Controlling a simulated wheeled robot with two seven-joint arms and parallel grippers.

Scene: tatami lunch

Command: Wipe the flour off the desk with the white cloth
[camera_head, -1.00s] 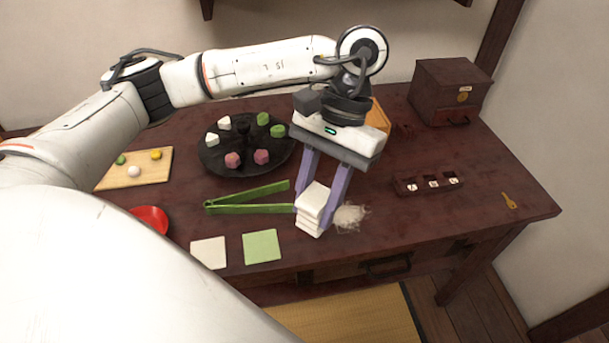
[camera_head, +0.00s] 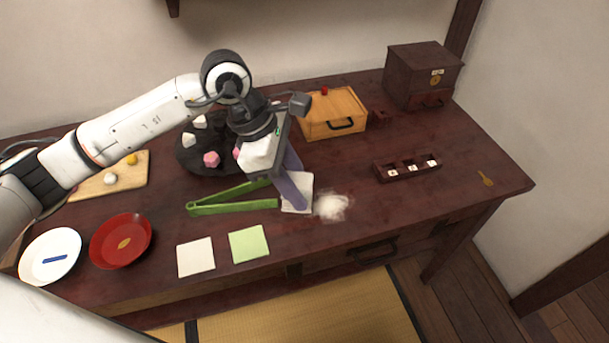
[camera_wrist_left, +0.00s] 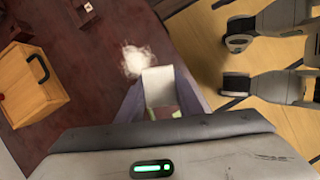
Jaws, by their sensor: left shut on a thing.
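The white cloth (camera_head: 301,181) is between the fingers of my left gripper (camera_head: 294,195), low over the desk (camera_head: 400,215). In the left wrist view the cloth (camera_wrist_left: 158,87) shows between the two purple fingers of the left gripper (camera_wrist_left: 160,98), which is shut on it. The flour (camera_head: 332,206) is a pale patch on the desk just right of the cloth. In the left wrist view the flour (camera_wrist_left: 137,60) lies just beyond the cloth's end. Whether the cloth touches the desk is unclear. My right gripper is not recognisable in these views.
Green tongs (camera_head: 235,202) lie left of the cloth. A black round tray (camera_head: 188,158) with sweets is partly behind my arm. A wooden box (camera_head: 333,113) stands behind, and a dark compartment tray (camera_head: 407,168) lies right. White and green squares (camera_head: 249,243) lie in front.

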